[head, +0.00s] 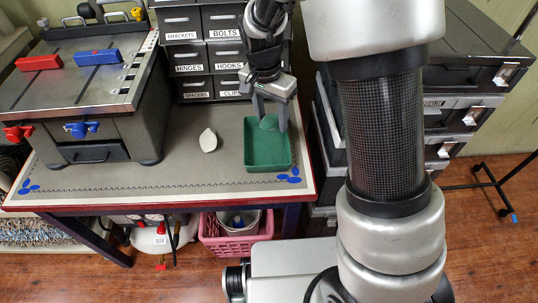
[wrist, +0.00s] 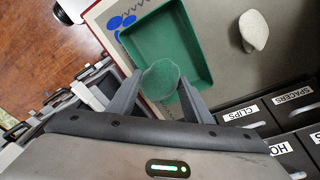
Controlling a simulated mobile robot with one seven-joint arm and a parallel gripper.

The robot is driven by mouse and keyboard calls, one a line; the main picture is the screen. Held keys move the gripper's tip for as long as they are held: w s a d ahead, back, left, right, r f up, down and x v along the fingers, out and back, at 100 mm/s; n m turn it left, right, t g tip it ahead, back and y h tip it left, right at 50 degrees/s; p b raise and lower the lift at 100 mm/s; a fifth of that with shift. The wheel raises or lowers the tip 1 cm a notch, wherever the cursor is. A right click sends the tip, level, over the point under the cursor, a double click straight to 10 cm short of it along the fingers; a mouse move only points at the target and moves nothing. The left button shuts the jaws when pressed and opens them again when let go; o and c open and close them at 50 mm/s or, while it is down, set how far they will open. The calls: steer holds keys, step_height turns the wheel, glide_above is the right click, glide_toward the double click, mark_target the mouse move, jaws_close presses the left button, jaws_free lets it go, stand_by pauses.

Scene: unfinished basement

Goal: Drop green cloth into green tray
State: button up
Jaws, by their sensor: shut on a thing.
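My gripper (head: 271,119) is shut on the green cloth (head: 268,123), a small pale green rounded bundle between the fingertips. In the wrist view my gripper (wrist: 160,88) has the cloth (wrist: 161,76) pinched between its two dark fingers. The green tray (head: 268,162) is a shallow rectangular tray on the workbench near its front right corner. It also shows in the wrist view (wrist: 165,45), with its near end partly hidden by the cloth and fingers. The cloth appears over the tray's back part; its exact height is hard to tell. No other thing is visible in the tray.
A whitish lump (head: 208,140) lies on the bench left of the tray. Labelled drawers (head: 207,88) stand behind the tray. A grey machine (head: 92,140) with red and blue blocks fills the bench's left. A drawer cabinet (head: 465,120) stands right of the bench.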

steer(key=b, duration=0.4)
glide_above(272, 148)
steer(key=shift+f, duration=2.95)
steer(key=o, duration=1.1)
step_height(272, 148, up, 17)
steer(key=s+a+p, duration=0.1)
steer(key=p, duration=0.3)
steer(key=shift+a+r, duration=0.2)
steer(key=shift+a, duration=0.2)
